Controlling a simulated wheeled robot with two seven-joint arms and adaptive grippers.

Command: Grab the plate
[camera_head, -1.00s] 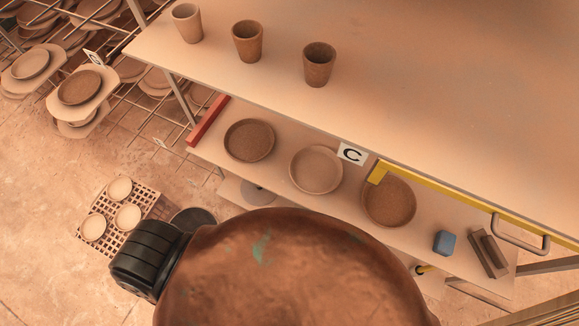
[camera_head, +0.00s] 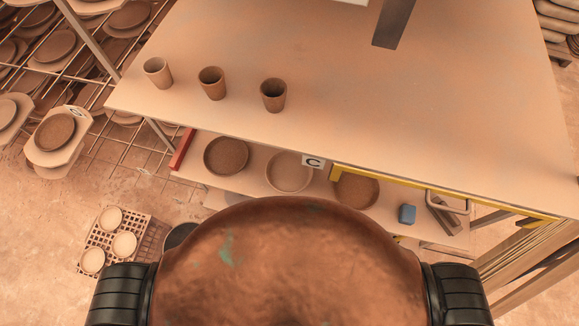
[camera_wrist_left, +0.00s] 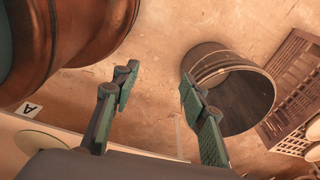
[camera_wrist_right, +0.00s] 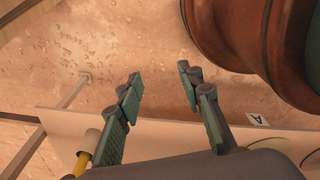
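Three round plates stand in a row on the shelf under the table top. In the head view these are a dark brown plate (camera_head: 227,156) at the left, a paler plate (camera_head: 289,173) in the middle and a brown plate (camera_head: 356,190) at the right, partly under the yellow edge. My left gripper (camera_wrist_left: 157,88) is open and empty over the floor in the left wrist view. My right gripper (camera_wrist_right: 160,88) is open and empty in the right wrist view. Neither gripper shows in the head view.
Three cups (camera_head: 212,83) stand on the table top (camera_head: 330,110). A blue block (camera_head: 407,214) lies on the shelf, right of the plates. A crate (camera_head: 139,234) with small round pieces sits on the floor. A bucket (camera_wrist_left: 232,85) stands near my left gripper. Racks fill the left.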

